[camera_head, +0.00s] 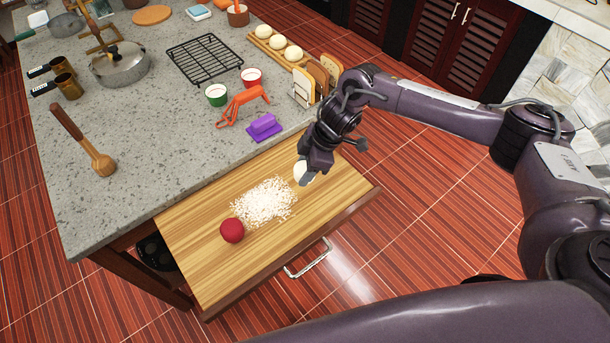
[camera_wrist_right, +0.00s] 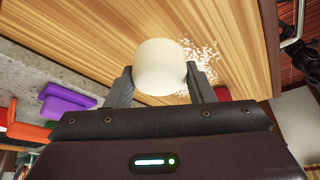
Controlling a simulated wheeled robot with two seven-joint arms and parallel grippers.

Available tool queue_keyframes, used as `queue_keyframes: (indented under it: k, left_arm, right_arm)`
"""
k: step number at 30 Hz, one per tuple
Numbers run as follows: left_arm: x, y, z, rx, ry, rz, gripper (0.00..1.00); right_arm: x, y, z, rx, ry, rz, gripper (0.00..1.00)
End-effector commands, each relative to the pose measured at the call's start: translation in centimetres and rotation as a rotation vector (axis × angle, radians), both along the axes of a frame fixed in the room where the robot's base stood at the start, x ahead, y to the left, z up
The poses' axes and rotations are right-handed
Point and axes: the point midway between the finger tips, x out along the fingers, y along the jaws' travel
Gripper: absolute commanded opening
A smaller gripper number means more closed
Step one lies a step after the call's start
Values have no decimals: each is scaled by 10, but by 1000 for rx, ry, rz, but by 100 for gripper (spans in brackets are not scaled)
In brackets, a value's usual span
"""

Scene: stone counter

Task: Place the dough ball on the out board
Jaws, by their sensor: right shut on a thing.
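The pull-out wooden board (camera_head: 207,282) extends from the counter's front side. My right gripper (camera_head: 304,182) is over the right part of this board, shut on a pale dough ball (camera_head: 300,170). In the right wrist view the dough ball (camera_wrist_right: 160,66) sits between the two fingers (camera_wrist_right: 160,85), with the board's wood (camera_wrist_right: 80,45) behind it. I cannot tell whether the ball touches the board. My left gripper is not in view.
White grains (camera_head: 263,202) and a dark red ball (camera_head: 232,230) lie on the board. On the counter (camera_head: 150,150), a purple tool (camera_head: 264,127), an orange tool (camera_head: 243,103), a slice rack (camera_head: 303,86) and a wooden tray with dough balls (camera_head: 262,45) stand near my right arm.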

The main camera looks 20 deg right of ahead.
Motion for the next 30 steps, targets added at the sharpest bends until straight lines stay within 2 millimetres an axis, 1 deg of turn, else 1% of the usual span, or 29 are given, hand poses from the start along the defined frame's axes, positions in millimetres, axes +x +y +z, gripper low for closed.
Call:
queue_keyframes:
  k: [3, 6, 10, 19, 23, 24, 28, 30]
  left_arm:
    - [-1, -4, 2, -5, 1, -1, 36]
    - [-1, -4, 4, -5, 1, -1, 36]
    - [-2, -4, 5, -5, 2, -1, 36]
    - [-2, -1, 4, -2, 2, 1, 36]
    - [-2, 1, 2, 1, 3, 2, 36]
    - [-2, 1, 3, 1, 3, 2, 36]
    - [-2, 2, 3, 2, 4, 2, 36]
    - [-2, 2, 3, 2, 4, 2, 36]
  right_arm:
    - [-1, 0, -11, -1, 2, 1, 25]
    - [-1, 0, -27, -1, 4, 0, 25]
    - [-1, 0, -43, -1, 2, -1, 25]
    - [0, 0, -45, 0, 0, 1, 25]
    - [0, 0, -50, 0, 0, 1, 25]
    - [0, 0, -48, 0, 0, 1, 54]
    - [0, 0, -48, 0, 0, 1, 70]
    - [0, 0, -48, 0, 0, 1, 70]
